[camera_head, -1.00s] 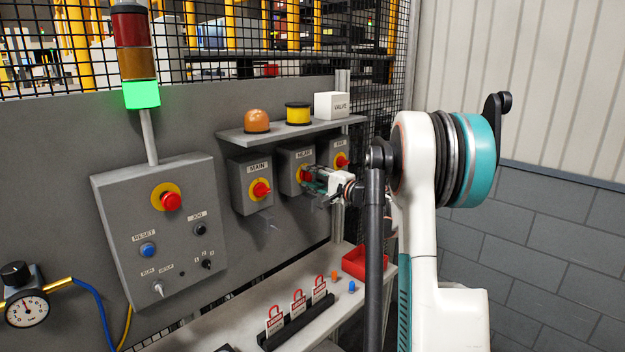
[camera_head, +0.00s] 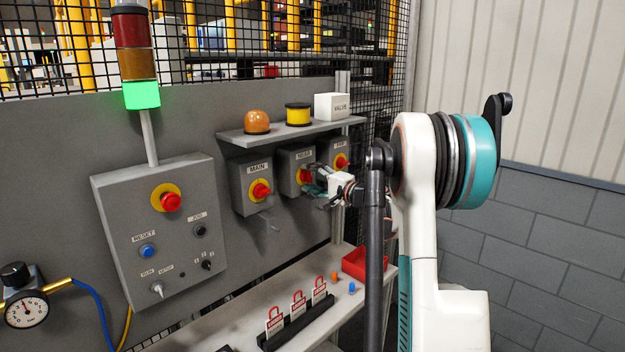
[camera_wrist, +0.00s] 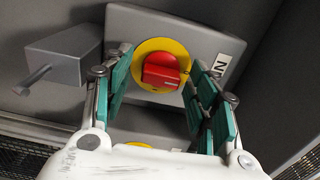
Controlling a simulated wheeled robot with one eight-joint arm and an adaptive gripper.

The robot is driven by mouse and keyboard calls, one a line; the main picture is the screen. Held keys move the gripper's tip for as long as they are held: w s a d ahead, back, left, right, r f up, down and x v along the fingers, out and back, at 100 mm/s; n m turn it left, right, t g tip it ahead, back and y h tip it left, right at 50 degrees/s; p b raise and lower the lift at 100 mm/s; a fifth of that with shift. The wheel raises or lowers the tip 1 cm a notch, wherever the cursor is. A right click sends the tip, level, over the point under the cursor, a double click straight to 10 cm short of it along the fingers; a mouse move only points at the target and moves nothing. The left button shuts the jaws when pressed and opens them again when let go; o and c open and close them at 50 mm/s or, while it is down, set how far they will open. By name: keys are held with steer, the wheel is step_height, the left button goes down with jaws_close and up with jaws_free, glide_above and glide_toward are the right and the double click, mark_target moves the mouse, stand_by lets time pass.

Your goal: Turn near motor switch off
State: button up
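The NEAR motor switch is a grey box (camera_head: 289,186) with a red knob (camera_head: 305,176) on a yellow disc, between the MAIN and a third switch box. In the wrist view its red knob (camera_wrist: 162,70) sits on the yellow disc (camera_wrist: 160,47), with the start of its label at the right. My gripper (camera_head: 318,180) is at the front of this box. In the wrist view, my gripper (camera_wrist: 160,72) has its green-padded fingers apart, one on each side of the knob. Gaps show between pads and knob, so it is open and empty.
The MAIN switch box (camera_head: 251,190) is left of the NEAR one, the third box (camera_head: 338,150) right. A shelf (camera_head: 280,134) above holds a beacon, a yellow spool and a white box. Below, a bench (camera_head: 215,333) carries red lockout tags and a red tray (camera_head: 362,266).

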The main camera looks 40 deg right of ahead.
steer(key=s, duration=1.2)
steer(key=shift+d, duration=0.45)
